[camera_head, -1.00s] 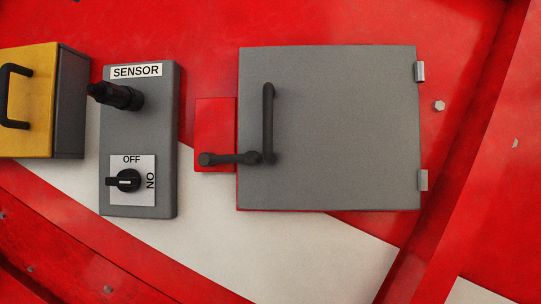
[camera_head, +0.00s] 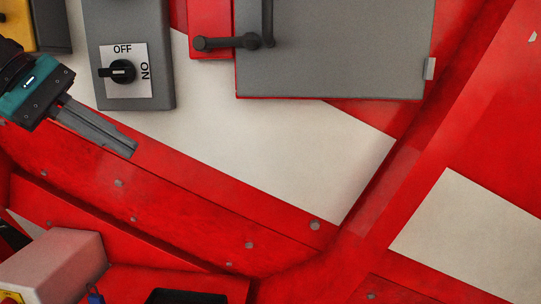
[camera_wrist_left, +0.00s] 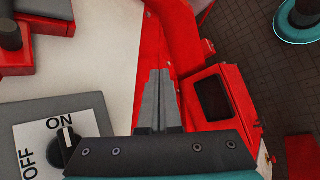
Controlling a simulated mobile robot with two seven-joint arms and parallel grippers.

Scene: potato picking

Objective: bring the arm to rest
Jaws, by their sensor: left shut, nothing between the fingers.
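The black rotary switch (camera_head: 118,72) sits on a white OFF/ON plate on the box. In the wrist view the switch (camera_wrist_left: 66,146) is left of the gripper. My right gripper is in neither view.
A grey door (camera_head: 340,50) with a black handle (camera_head: 228,42) is at the top. A yellow box (camera_head: 18,25) is at the top left. A pinkish box (camera_head: 55,265) is at the lower left. A red housing with a dark window (camera_wrist_left: 213,97) is right of the fingers. Red and white panels lie between.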

